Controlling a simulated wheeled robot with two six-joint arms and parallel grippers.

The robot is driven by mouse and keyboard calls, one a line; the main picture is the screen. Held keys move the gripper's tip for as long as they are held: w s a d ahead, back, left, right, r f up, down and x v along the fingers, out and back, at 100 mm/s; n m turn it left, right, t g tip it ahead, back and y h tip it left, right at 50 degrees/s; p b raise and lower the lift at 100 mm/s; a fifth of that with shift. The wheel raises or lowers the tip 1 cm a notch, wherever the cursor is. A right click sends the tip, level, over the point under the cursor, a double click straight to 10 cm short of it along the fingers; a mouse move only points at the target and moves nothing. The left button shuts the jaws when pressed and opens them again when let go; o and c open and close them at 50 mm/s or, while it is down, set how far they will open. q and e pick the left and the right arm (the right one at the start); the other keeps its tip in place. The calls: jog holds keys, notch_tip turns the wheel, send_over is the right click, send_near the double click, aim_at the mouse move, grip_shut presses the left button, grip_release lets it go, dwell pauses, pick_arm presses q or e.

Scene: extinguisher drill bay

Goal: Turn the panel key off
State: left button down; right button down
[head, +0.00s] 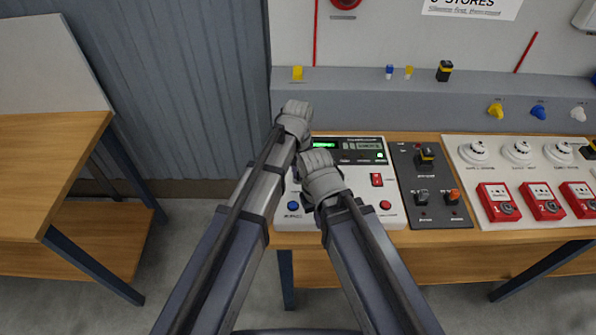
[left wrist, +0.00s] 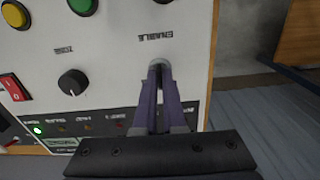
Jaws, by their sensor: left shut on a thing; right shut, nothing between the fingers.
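The white control panel (head: 393,188) stands on the bench. My left gripper (head: 295,118) is over its far left corner, and its fingertips are hidden from the head view. In the left wrist view my left gripper (left wrist: 158,75) is shut on the panel key at the round grey lock (left wrist: 159,63) by the "ENABLE" label. The key itself is almost wholly hidden between the fingers, so its angle cannot be told. My right gripper (head: 320,172) is shut and empty over the middle of the panel, close to the left one.
A dark switch box (head: 430,205) and a white board (head: 465,190) with red call points lie right.

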pick_arm(q)
jog(key=shift+n, duration=0.3)
jog(key=c, duration=1)
grip_release()
jog(key=shift+r, duration=0.15)
pick_arm(e)
jog(key=shift+r, duration=0.1)
